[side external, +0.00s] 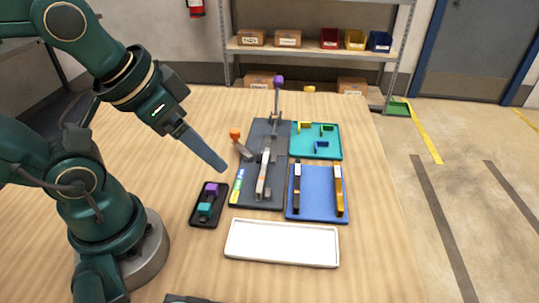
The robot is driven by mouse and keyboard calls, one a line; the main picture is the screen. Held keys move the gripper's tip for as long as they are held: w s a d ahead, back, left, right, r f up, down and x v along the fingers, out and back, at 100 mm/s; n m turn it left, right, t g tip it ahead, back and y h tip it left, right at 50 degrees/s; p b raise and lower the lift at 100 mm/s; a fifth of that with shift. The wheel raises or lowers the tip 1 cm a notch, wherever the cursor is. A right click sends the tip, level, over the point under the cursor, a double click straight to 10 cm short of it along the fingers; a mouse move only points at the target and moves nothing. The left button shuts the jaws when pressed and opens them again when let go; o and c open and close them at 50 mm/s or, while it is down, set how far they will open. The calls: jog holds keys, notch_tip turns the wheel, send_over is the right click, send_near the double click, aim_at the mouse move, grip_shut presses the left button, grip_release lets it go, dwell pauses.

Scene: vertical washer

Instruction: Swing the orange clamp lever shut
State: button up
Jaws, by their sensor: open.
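The orange-tipped clamp lever (236,135) stands tilted at the left edge of a dark grey fixture plate (268,135). Its grey arm leans from the orange knob down toward the plate. A second upright lever with a purple knob (278,81) rises at the back of the plate. A light grey metal bar (264,172) lies along the plate's middle. My gripper (222,168) is to the left of the plate, just in front of the orange lever, and looks apart from it. It is open and holds nothing visible; its fingers overlap in this view.
A teal tray (337,153) with small coloured parts and a blue tray (318,215) with two long parts lie right of the plate. A black holder (196,217) with purple and teal blocks sits front left. An empty white tray (282,243) lies in front. Bare table is at far right.

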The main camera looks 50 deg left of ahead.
jog(key=shift+c, duration=0.9)
jog(key=w+a+r, duration=0.2)
jog(key=w+r, duration=0.2)
jog(key=w, duration=0.1)
jog(key=n+g, duration=0.2)
jog(key=g, duration=0.4)
send_over(235, 130)
notch_tip(235, 130, down, 11)
jog(key=shift+s+r, duration=0.1)
jog(key=shift+r, duration=0.05)
jog(key=shift+f, duration=2.35)
